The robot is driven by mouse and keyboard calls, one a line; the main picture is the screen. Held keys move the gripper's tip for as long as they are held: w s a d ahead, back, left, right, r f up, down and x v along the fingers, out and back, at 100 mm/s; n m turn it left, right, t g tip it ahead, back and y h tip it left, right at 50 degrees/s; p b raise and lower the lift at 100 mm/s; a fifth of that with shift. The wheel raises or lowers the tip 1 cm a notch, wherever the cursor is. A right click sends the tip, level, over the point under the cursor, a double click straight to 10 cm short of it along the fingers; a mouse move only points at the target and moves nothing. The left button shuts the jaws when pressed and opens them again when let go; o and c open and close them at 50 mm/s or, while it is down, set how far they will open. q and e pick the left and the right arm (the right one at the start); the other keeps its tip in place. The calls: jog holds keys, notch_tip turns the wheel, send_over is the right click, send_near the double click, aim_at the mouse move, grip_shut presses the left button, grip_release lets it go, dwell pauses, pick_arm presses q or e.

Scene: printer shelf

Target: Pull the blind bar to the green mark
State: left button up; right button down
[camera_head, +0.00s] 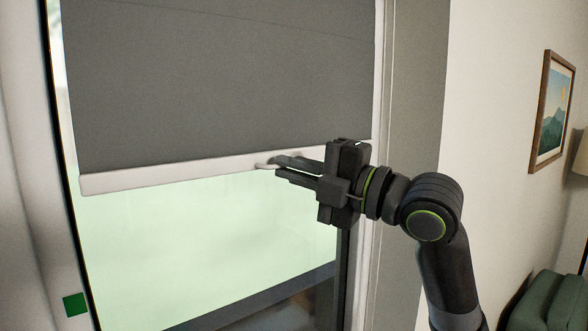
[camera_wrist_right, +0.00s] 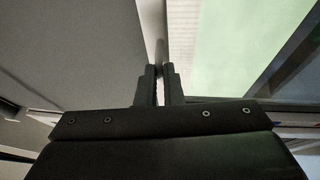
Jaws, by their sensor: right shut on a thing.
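The white blind bar (camera_head: 165,174) runs along the lower edge of the dark grey blind (camera_head: 220,75), tilted slightly up to the right in the head view. The green mark (camera_head: 75,304) is a small square on the left side of the window frame, well below the bar. My right gripper (camera_head: 272,167) is shut on the blind bar near its right part, at a small pull piece. In the right wrist view the fingers (camera_wrist_right: 159,77) are close together at the pale bar (camera_wrist_right: 153,30). My left gripper is not in view.
The window pane (camera_head: 200,235) below the bar is clear. The right window frame (camera_head: 380,110) stands close behind my right gripper. A framed picture (camera_head: 552,110) hangs on the right wall, and a green seat (camera_head: 550,305) stands at the lower right.

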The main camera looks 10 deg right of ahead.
jog(key=shift+f, duration=0.15)
notch_tip(320, 180, down, 16)
jog(key=b, duration=1.3)
jog(key=shift+b, duration=0.4)
jog(key=shift+r, duration=0.2)
jog(key=c, duration=1.6)
grip_release()
jog(key=shift+o, duration=0.2)
